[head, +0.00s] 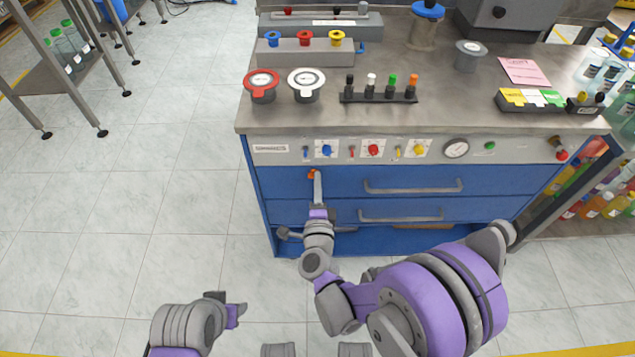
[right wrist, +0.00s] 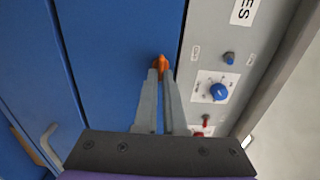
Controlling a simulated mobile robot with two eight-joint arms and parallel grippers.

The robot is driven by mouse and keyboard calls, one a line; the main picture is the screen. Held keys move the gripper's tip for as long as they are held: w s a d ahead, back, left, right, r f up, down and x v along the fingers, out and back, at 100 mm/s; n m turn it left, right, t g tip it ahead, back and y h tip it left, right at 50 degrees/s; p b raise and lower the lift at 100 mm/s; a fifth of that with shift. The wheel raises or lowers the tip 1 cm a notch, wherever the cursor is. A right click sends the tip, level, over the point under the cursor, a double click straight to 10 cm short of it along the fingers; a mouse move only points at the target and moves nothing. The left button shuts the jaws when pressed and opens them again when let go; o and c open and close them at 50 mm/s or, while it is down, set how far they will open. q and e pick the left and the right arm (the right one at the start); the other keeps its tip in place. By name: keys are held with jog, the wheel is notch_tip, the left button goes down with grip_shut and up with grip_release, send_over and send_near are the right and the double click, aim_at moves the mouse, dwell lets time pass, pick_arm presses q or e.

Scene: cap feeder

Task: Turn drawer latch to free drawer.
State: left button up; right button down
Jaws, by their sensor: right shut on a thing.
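The orange drawer latch (head: 312,174) is on the blue upper drawer front (head: 420,174), near its top left corner. It also shows in the right wrist view (right wrist: 160,62), between my fingertips. My right gripper (head: 317,176) reaches up to the drawer front, and its two long grey fingers (right wrist: 160,75) are shut on the latch. The upper drawer looks flush with the cabinet. My left arm (head: 190,325) shows at the bottom left, and its gripper (head: 238,310) is low over the floor, away from the cabinet; its finger opening is unclear.
Above the drawer, a panel carries blue (head: 326,150), red (head: 373,150) and yellow (head: 419,149) knobs and a gauge (head: 456,149). A lower drawer (head: 400,212) with a handle is below. Caps and bottles stand on the bench top.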

jog(key=c, duration=1)
grip_release()
jog(key=s, duration=1)
jog(key=shift+s, duration=0.4)
